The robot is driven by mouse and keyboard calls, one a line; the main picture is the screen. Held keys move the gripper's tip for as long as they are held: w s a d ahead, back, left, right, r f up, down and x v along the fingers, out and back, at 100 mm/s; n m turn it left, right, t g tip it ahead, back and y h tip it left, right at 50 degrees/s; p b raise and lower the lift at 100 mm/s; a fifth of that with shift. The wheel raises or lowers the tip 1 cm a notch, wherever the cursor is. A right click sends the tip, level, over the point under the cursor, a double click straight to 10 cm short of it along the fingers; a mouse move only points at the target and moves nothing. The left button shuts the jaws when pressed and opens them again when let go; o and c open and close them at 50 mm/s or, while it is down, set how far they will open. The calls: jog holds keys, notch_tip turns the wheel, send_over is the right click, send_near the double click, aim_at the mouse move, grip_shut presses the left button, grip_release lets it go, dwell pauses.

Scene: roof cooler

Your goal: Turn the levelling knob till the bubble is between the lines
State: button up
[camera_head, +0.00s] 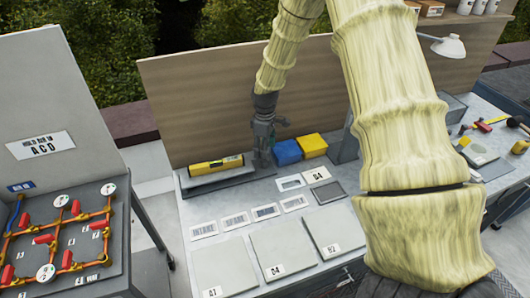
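A yellow spirit level (207,167) lies on a long grey base (222,178) at the back left of the grey bench. Its bubble and lines are too small to read. My gripper (262,158) points down at the right end of the base, just right of the level. The levelling knob is not distinguishable; my gripper covers that end of the base. I cannot tell whether the fingers are open, shut or touching anything.
Blue (286,152) and yellow (312,145) blocks stand close right of my gripper. Labelled plates and cards, including one marked A1 (219,268), lie in front. A wooden back panel (200,100) rises behind. A red-valve pipe board (70,240) stands left.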

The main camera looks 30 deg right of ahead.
notch_tip(320, 180, up, 9)
jog(key=shift+r, duration=0.2)
dwell(0.6)
